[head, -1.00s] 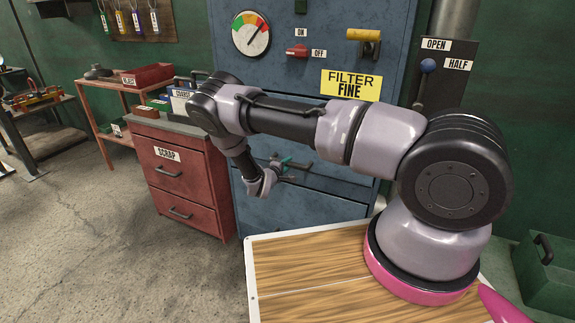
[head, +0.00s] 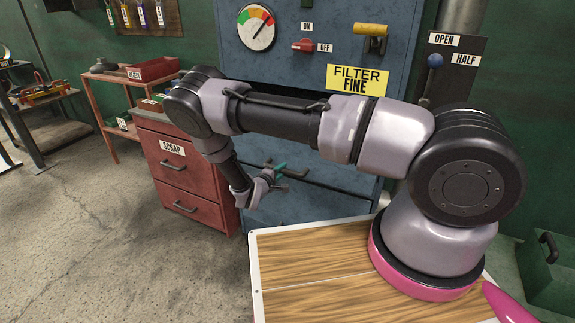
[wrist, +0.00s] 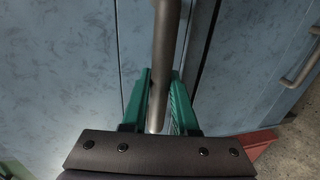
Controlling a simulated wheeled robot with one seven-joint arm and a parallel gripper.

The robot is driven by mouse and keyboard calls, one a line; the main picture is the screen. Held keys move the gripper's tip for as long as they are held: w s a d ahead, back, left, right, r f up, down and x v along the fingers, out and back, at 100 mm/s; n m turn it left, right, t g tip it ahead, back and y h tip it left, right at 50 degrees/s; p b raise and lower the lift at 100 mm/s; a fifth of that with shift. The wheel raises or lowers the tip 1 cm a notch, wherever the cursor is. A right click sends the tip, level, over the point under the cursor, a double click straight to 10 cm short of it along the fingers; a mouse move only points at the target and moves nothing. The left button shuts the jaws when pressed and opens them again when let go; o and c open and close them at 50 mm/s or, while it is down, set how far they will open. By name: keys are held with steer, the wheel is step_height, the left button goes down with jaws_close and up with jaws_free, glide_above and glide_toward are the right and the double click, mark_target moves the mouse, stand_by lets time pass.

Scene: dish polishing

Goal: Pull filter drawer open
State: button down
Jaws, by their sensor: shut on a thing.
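The blue filter cabinet (head: 292,18) carries a yellow FILTER FINE label (head: 358,80). My arm crosses in front of it and hides much of its drawer fronts. My gripper (head: 276,172), with teal fingers, is low at the cabinet front in the head view. In the wrist view my gripper (wrist: 158,100) is shut around a round metal handle bar (wrist: 166,45), one finger on each side. Blue panels with dark seams lie behind the bar. How far the drawer stands out is hard to tell.
A red SCRAP drawer unit (head: 172,168) stands left of the cabinet. A wooden-topped table (head: 310,262) is in front. Another handle (wrist: 301,68) shows at right in the wrist view. A green box (head: 545,270) is at far right. The floor at left is clear.

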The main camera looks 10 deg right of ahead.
steer(key=f+v, duration=0.2)
steer(key=v, duration=0.9)
steer(key=f+v, duration=0.2)
steer(key=v, duration=0.9)
steer(key=shift+s+a+f, duration=0.3)
steer(key=shift+s+a, duration=0.05)
steer(key=shift+s, duration=0.2)
steer(key=c, duration=0.7)
jaws_free()
steer(key=v, duration=1)
steer(key=shift+s+a+r, duration=0.1)
steer(key=shift+s+a, duration=0.15)
steer(key=shift+s, duration=0.05)
